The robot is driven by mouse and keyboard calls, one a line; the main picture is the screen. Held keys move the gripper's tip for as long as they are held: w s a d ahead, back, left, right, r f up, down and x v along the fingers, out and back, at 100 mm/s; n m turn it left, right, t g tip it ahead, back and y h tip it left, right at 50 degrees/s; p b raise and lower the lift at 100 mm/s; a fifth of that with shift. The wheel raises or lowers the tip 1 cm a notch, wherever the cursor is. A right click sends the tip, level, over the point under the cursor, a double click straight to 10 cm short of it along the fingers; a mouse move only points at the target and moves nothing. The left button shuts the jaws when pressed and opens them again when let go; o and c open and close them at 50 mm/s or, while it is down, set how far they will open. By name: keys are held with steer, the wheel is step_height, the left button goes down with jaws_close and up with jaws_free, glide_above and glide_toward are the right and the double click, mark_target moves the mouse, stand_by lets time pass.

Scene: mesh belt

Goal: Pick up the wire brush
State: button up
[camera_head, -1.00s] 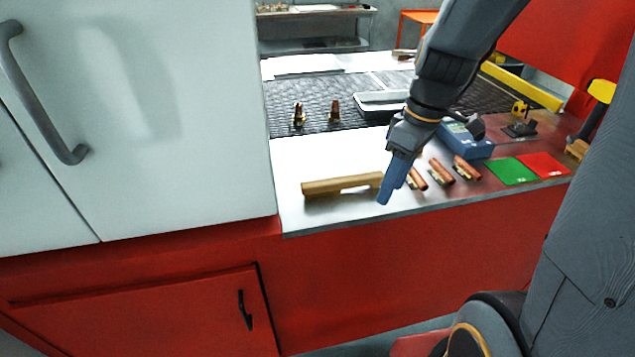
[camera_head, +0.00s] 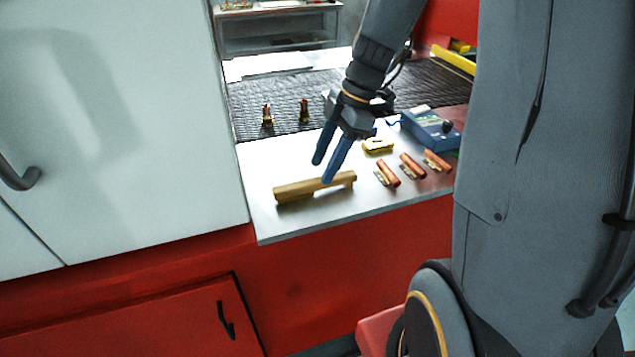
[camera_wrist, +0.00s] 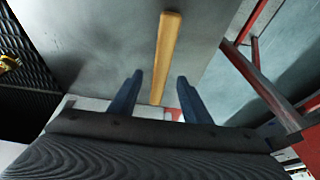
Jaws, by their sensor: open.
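The wire brush, with a long tan wooden handle (camera_head: 300,188), lies on the light metal counter near its front edge in the head view. In the wrist view the tan handle (camera_wrist: 167,52) runs lengthwise, lying between the lines of my two fingers and beyond their tips. My gripper (camera_head: 323,172) has two blue fingers that are apart and empty. They point down above the right part of the brush. In the wrist view my gripper (camera_wrist: 160,77) shows the fingers on both sides of the handle's near end. The bristles are not clearly visible.
Several copper-coloured pieces (camera_head: 412,165) lie on the counter to the right of the brush. A yellow item (camera_head: 377,146) and a blue device (camera_head: 432,129) are behind them. Two small upright parts (camera_head: 304,110) stand on the dark mesh belt (camera_head: 285,92). A white cabinet (camera_head: 120,130) borders the left.

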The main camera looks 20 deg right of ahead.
mark_target(316, 181)
steer(key=p+x, duration=0.1)
steer(key=x, duration=0.2)
steer(key=shift+s+a, duration=0.15)
steer(key=shift+a, duration=0.15)
steer(key=shift+a+f+p, duration=0.1)
steer(key=shift+f+p, duration=0.2)
steer(key=shift+f, duration=0.25)
steer(key=shift+f+b, duration=0.25)
steer(key=shift+b, duration=0.25)
jaws_close()
